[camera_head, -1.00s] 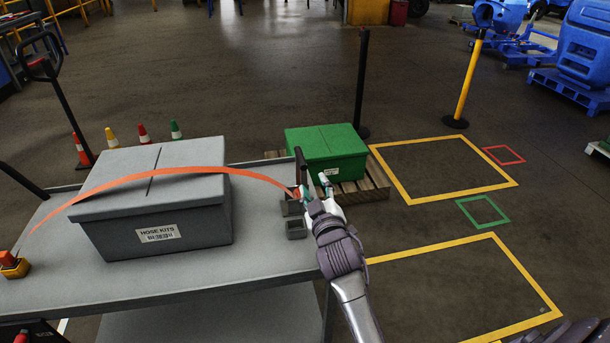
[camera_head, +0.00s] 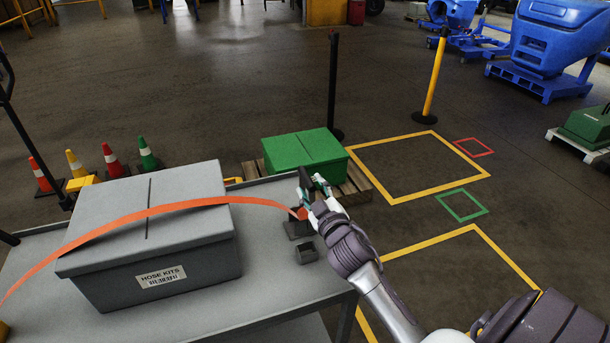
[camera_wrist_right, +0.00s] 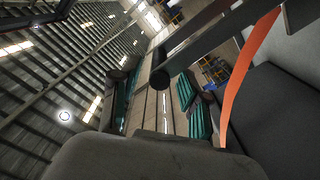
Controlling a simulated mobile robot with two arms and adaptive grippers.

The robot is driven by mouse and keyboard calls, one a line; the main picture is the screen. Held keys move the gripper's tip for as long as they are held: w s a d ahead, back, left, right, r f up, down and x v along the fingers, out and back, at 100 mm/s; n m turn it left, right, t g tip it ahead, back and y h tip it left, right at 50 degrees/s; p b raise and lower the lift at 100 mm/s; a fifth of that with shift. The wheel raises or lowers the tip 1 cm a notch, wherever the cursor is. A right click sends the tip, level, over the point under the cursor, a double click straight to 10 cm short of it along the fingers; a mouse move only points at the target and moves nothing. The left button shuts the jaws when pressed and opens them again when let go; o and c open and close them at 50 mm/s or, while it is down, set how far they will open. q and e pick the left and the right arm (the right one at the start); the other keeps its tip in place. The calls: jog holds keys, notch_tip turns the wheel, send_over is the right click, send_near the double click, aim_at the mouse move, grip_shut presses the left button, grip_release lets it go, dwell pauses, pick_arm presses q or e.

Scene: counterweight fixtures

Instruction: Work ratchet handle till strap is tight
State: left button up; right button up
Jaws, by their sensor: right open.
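The orange strap (camera_head: 165,208) arches over the grey box labelled HOSE KITS (camera_head: 165,270) and bows above its lid. Its right end meets the ratchet (camera_head: 298,224) at the cart's right edge. The dark ratchet handle (camera_head: 305,184) stands roughly upright. My right gripper (camera_head: 319,186) is open, with its fingers close beside the handle on the right. In the right wrist view, the dark bar of the handle (camera_wrist_right: 205,45) crosses in front of the teal-padded fingers (camera_wrist_right: 162,105), its round end between them; contact cannot be told. My left gripper is not in view.
The grey cart (camera_head: 270,285) carries the box and a small open grey holder (camera_head: 307,253) near the ratchet. Behind it are a green box (camera_head: 305,150) on a pallet, a black post (camera_head: 333,85) and several cones (camera_head: 112,160). Yellow-marked floor to the right is clear.

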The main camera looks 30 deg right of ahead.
aim_at(302, 171)
jog(key=x, duration=0.3)
jog(key=shift+w+d, duration=0.1)
jog(key=shift+w, duration=0.3)
jog(key=shift+w+d, duration=0.1)
jog(key=shift+w, duration=0.3)
jog(key=c, duration=0.8)
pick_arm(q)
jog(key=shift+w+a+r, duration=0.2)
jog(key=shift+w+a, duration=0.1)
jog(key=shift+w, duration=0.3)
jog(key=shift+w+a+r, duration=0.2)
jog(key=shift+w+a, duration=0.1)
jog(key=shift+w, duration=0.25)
pick_arm(e)
grip_shut()
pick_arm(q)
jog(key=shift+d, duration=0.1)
